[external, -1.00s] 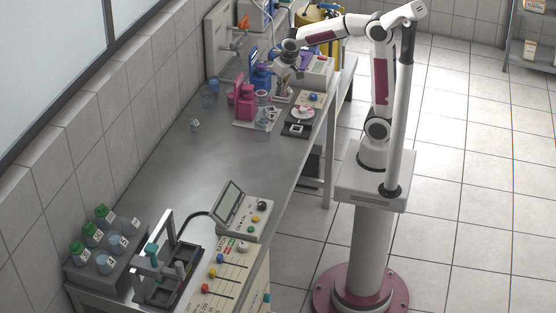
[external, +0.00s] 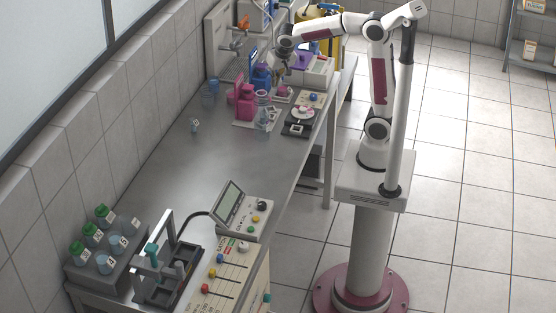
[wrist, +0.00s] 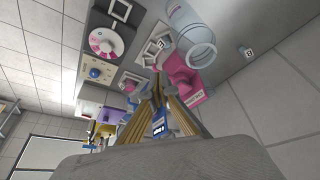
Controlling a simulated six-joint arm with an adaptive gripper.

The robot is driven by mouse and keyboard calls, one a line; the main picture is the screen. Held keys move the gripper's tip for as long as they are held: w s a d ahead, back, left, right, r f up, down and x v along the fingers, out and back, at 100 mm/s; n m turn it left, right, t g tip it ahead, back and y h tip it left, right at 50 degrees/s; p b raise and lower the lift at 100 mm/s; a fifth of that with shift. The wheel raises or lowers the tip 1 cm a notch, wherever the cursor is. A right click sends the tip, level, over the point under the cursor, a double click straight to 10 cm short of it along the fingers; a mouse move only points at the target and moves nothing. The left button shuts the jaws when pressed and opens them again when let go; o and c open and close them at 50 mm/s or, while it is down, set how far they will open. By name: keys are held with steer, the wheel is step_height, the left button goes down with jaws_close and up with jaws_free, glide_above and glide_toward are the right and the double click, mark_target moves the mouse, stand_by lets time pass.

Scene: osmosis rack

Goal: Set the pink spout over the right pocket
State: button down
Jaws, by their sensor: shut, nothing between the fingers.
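A pink bottle-shaped piece (external: 245,102) stands on a pale tray on the bench, in front of a blue one (external: 262,77). The pink piece also shows in the wrist view (wrist: 181,75), just right of my fingertips, with a white label. I cannot make out its spout. My gripper (external: 281,79) is shut and empty, right of the bottles, and its fingers (wrist: 157,82) come together in the wrist view. White square frames (wrist: 155,48) lie just beyond the fingertips. I cannot tell which of them is the right pocket.
A clear glass vessel (wrist: 190,35) stands close to the pink piece. A device with a round dial (external: 301,114) lies right of it. A tap (external: 238,46) and a white instrument (external: 318,72) flank the bottles. The bench's middle (external: 215,155) is clear.

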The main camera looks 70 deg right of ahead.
steer(key=shift+f, duration=0.1)
steer(key=w+d+f, duration=0.5)
steer(key=f, duration=0.4)
steer(key=shift+w+d, duration=0.25)
stand_by(0.4)
